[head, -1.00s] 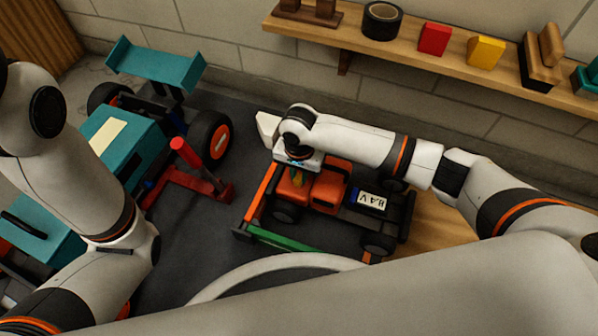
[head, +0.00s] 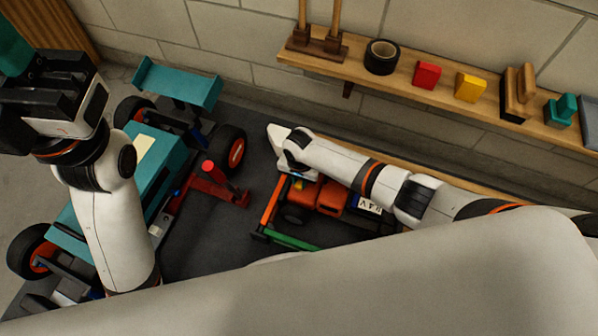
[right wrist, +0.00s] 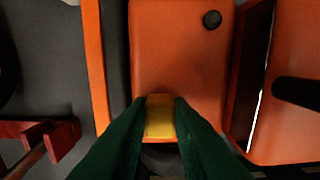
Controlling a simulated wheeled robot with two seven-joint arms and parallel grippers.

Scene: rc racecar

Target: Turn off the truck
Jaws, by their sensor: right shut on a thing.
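The orange truck (head: 330,196) sits on the dark surface in the head view, partly covered by my right arm. In the right wrist view its orange top (right wrist: 180,50) has a small black round peg. My right gripper (head: 298,184) points down at the truck. Its dark green fingers are closed on a yellow switch (right wrist: 160,116) at the edge of the orange top.
A teal racecar (head: 165,165) stands left of the truck, with a red jack (head: 215,185) between them. A green bar (head: 290,241) lies along the truck's near side. A wall shelf (head: 400,83) with tape and coloured blocks runs behind.

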